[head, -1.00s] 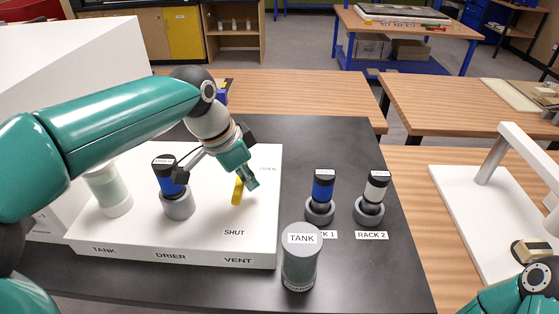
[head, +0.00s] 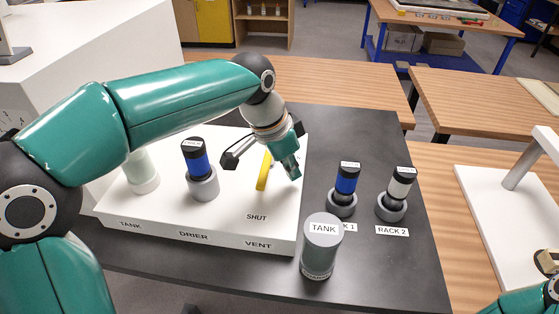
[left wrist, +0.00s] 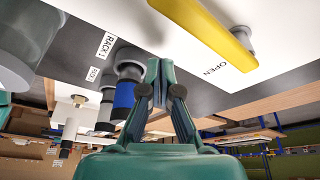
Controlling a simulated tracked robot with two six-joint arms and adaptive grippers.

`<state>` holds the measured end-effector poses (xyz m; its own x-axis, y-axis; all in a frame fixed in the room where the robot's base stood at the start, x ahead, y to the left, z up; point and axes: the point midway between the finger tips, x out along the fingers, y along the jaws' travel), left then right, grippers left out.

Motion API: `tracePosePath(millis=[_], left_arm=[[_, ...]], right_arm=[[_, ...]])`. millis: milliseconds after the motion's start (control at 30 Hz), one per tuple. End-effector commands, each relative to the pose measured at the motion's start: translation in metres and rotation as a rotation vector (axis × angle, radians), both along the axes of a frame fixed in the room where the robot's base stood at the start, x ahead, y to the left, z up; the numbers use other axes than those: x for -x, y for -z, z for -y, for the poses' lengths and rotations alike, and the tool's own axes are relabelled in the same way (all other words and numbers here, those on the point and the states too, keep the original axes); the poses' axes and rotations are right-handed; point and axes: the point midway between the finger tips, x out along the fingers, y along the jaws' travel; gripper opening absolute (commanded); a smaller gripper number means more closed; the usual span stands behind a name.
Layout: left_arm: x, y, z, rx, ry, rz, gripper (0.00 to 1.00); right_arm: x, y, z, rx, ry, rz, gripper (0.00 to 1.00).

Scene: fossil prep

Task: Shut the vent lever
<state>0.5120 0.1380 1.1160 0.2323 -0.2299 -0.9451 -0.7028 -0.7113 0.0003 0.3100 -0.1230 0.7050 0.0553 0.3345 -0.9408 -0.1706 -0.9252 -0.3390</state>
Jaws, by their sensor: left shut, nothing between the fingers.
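The yellow vent lever (head: 262,176) stands on the white panel (head: 230,219), with its near end pointing toward the SHUT label (head: 256,216). In the left wrist view the lever (left wrist: 205,28) runs from a grey pivot at the right up to the top edge, with the OPEN label (left wrist: 215,69) below it. My left gripper (head: 293,175) is shut and empty, just right of the lever and apart from it. Its closed fingertips also show in the left wrist view (left wrist: 160,68). The lever's far end is partly hidden by my wrist in the head view.
A blue-banded cylinder (head: 196,163) stands in the DRIER spot and a pale one (head: 142,172) in the TANK spot. Right of the panel are a TANK canister (head: 320,252) and rack cylinders (head: 346,182) (head: 401,186). The dark tabletop is free in front of RACK 2.

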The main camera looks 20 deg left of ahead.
Motion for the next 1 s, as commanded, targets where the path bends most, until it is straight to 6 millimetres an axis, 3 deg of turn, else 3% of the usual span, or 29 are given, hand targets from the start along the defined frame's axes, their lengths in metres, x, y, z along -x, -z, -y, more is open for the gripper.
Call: tracePosePath(millis=[200, 433, 633, 1000], left_arm=[[0.002, -0.05, -0.016, 0.005, -0.003, 0.008, 0.0], [0.005, -0.085, -0.029, 0.004, -0.003, 0.006, 0.0], [0.006, -0.095, -0.033, 0.004, -0.003, 0.003, 0.0], [0.007, -0.096, -0.033, 0.004, -0.004, 0.004, 0.0]], right_arm=[[0.0, -0.001, 0.0, 0.0, 0.0, 0.0, 0.97], [0.0, -0.005, 0.0, 0.0, 0.0, 0.0, 0.97], [0.0, -0.005, 0.0, 0.0, 0.0, 0.0, 0.97], [0.0, -0.005, 0.0, 0.0, 0.0, 0.0, 0.97]])
